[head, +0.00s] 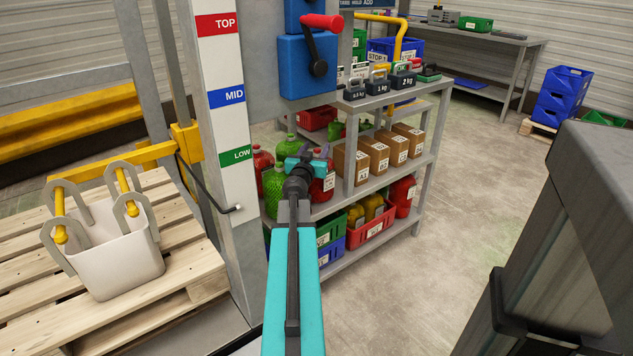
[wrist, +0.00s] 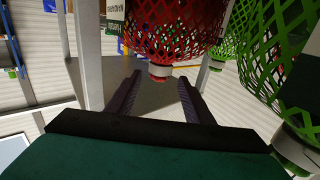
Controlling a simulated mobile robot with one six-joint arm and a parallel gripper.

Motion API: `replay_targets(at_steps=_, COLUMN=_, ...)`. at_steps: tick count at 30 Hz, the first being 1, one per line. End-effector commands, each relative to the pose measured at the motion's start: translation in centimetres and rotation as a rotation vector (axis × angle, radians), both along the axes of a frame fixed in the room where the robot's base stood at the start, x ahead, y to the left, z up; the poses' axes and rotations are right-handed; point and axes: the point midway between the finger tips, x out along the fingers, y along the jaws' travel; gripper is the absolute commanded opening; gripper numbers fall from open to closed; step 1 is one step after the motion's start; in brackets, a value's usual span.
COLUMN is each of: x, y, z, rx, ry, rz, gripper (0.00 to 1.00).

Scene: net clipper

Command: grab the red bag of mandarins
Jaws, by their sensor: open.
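A red mesh bag (head: 323,187) stands on the middle shelf of the grey rack, partly hidden by my gripper. A red mesh bag also shows large in the wrist view (wrist: 168,25), where the picture looks upside down and its narrow clipped neck points down. My gripper (head: 309,160) is close by it in the head view. In the wrist view my two dark fingers (wrist: 160,88) are apart with nothing between them. The bag's neck lies just beyond the fingertips. Whether they touch it, I cannot tell.
Green mesh bags (head: 275,190) and another red bag (head: 262,162) stand to the left. Cardboard boxes (head: 378,152) are on the right. A rack post (head: 349,160) is close by. The column with TOP, MID and LOW labels (head: 227,100) is left of my arm.

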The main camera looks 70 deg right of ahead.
Motion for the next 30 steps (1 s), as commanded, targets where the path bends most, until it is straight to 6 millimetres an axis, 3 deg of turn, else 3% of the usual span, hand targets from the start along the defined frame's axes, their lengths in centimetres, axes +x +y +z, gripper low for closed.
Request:
replay_targets(at_steps=8, x=-0.1, y=-1.1, z=-0.3, rx=0.000, ry=-0.001, rz=-0.003, gripper=0.47)
replay_targets(at_steps=21, x=-0.6, y=-5.1, z=-0.3, rx=0.000, ry=-0.001, rz=-0.012, gripper=0.47)
replay_targets(at_steps=30, x=-1.0, y=-5.9, z=-0.2, rx=0.000, ry=0.000, rz=-0.017, gripper=0.47)
